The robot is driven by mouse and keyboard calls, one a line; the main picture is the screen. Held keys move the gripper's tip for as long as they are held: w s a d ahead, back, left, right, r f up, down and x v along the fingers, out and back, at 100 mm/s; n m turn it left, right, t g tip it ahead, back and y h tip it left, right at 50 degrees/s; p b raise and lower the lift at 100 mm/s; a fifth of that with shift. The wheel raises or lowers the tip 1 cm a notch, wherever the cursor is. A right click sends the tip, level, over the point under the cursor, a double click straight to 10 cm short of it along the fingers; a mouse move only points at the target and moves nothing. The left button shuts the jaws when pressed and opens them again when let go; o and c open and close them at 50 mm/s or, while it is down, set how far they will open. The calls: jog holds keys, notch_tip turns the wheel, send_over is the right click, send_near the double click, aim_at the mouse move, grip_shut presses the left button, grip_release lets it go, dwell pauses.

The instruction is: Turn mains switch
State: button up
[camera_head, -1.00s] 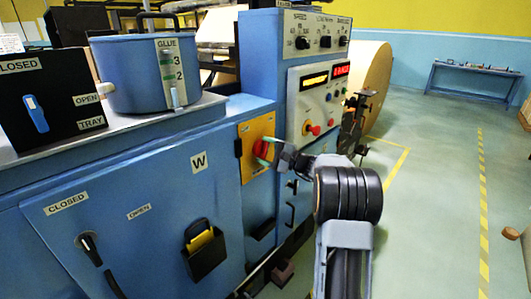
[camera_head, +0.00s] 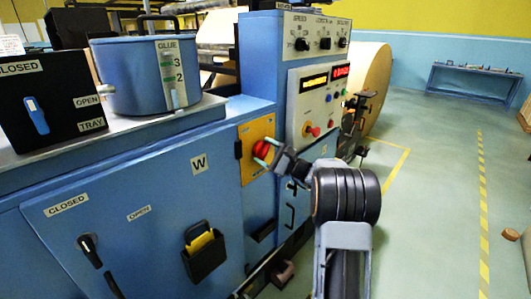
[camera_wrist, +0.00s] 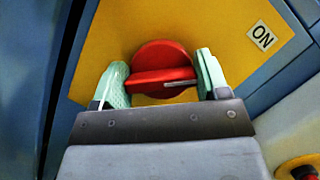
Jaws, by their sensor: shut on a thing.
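The mains switch is a red rotary knob (camera_wrist: 160,67) with a raised grip bar, on a yellow plate (camera_wrist: 110,30). In the head view the red knob (camera_head: 261,148) is on the side of the blue machine, partly hidden by the fingers. My gripper (camera_wrist: 163,82) has its pale green fingers on either side of the knob's grip bar and is shut on it. The bar lies nearly level across the wrist view. In the head view my gripper (camera_head: 265,152) reaches the plate from the right.
A control panel (camera_head: 318,100) with buttons and lit displays stands just right of the switch. A blue glue pot (camera_head: 145,75) and a black box (camera_head: 50,110) sit on the machine top. Open floor (camera_head: 430,200) lies to the right.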

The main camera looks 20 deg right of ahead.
jog(key=shift+f, duration=0.1)
jog(key=o, duration=0.9)
jog(key=shift+o, duration=0.2)
jog(key=shift+d, duration=0.1)
jog(key=b+v, duration=0.1)
jog(key=v, duration=1.2)
jog(key=shift+s, duration=0.35)
jog(key=shift+d+f, duration=0.1)
jog(key=shift+d, duration=0.05)
